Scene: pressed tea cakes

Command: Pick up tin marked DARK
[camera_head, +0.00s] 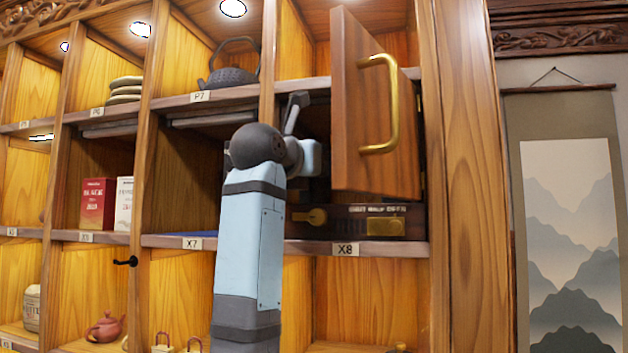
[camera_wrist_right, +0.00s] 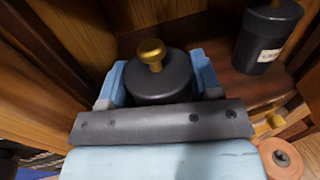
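A dark grey tin with a gold knob (camera_wrist_right: 158,88) stands between the light blue fingers of my right gripper (camera_wrist_right: 160,78) in the right wrist view. The fingers flank it closely on both sides; I cannot tell if they press on it. No label shows on this tin. A second dark tin (camera_wrist_right: 268,38) with a gold knob and a pale label stands to the right, its lettering unreadable. In the head view my arm reaches into compartment X8 (camera_head: 347,249), where the wrist and open door hide the tins. My left gripper is not in view.
The wooden door (camera_head: 362,125) with a brass handle (camera_head: 392,105) stands open close to my arm's right. A dark box with brass fittings (camera_head: 405,222) lies low in X8. Compartment walls are near the gripper. A dark teapot (camera_head: 232,75) sits above on P7.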

